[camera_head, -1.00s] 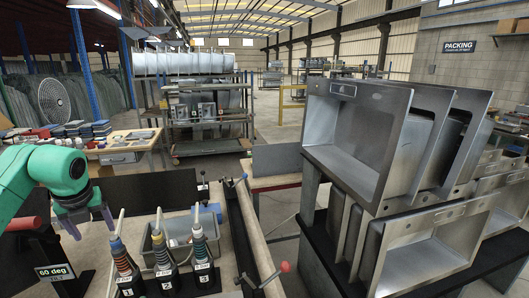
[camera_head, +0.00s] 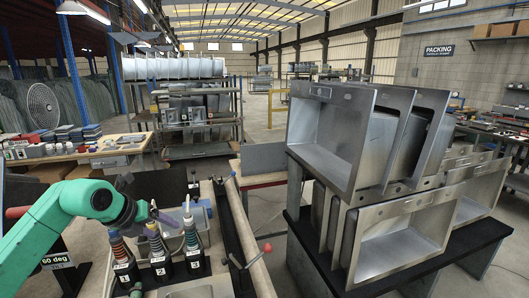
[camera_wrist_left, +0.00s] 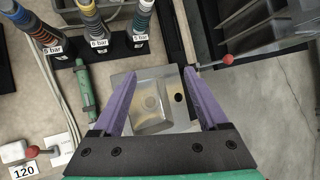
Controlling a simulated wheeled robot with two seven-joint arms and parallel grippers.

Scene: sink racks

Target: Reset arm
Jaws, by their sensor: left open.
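My left arm is green, and its gripper (camera_head: 148,203) with purple fingers is by the numbered tools on the bench in the head view. In the left wrist view, the gripper (camera_wrist_left: 160,73) is open with nothing between its fingers. Beyond and below the fingers lies a small metal basin (camera_wrist_left: 152,112), apart from them as far as I can tell. Its edge also shows at the bottom of the head view (camera_head: 200,289). My right gripper is not in view.
Numbered tools (camera_head: 160,254) stand upright in a row near the left gripper, before a grey bin (camera_head: 172,216). A red-knobbed lever (camera_head: 266,247) is at the bench's right edge. Steel sinks (camera_head: 335,135) are stacked on a black rack at right. A "60 deg" sign (camera_head: 55,260) stands left.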

